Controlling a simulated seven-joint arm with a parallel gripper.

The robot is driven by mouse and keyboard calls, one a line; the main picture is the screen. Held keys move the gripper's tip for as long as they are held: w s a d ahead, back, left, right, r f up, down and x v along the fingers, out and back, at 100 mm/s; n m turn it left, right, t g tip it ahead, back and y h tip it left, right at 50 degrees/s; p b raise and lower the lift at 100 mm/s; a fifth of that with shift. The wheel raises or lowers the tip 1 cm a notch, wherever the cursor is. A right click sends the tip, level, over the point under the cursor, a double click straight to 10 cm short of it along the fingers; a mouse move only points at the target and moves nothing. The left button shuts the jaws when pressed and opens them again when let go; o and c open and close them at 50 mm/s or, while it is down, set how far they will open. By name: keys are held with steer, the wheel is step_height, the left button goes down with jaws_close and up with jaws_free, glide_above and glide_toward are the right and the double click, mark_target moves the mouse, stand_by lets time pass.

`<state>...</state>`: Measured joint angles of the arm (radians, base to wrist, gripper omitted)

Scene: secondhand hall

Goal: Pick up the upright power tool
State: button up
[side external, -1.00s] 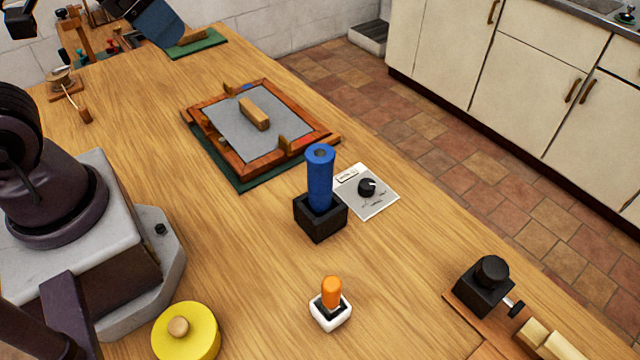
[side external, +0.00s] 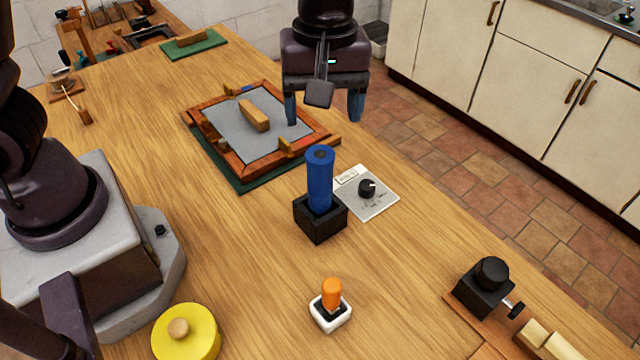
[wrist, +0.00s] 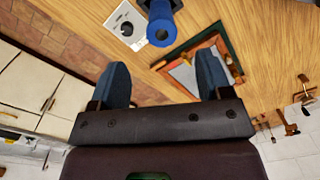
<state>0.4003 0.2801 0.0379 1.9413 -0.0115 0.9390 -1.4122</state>
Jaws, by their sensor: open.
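The upright power tool appears to be the blue cylinder (side external: 320,180) standing in a square black holder (side external: 320,219) on the wooden table. In the wrist view the blue cylinder (wrist: 161,30) shows near the top, seen from its end with a dark round centre. My gripper (side external: 324,112) is open and empty, with its two blue fingers spread apart. It hangs above and behind the cylinder in the side view, apart from it. In the wrist view my gripper (wrist: 162,75) points toward the cylinder, which lies beyond the fingertips.
A dial plate (side external: 367,193) lies just right of the holder. A wooden frame (side external: 228,172) with a grey panel and blocks lies behind. An orange-handled item (side external: 331,300) in a white base, a yellow round lid (side external: 186,334) and a black device (side external: 485,288) stand toward the front.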

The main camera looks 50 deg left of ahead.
mark_target(320, 169)
steer(key=shift+w+r+n, duration=0.35)
steer(key=shift+n, duration=0.65)
steer(key=shift+f+n, duration=0.15)
steer(key=shift+n, duration=0.65)
step_height(320, 169, down, 7)
steer(key=shift+s+f, duration=0.1)
steer(key=shift+f, duration=0.05)
steer(key=shift+s+a+f, duration=0.1)
steer(key=shift+a+f, duration=0.15)
steer(key=shift+f, duration=1.1)
steer(key=shift+a+f, duration=0.2)
steer(key=shift+f, duration=1.15)
steer(key=shift+c, duration=0.2)
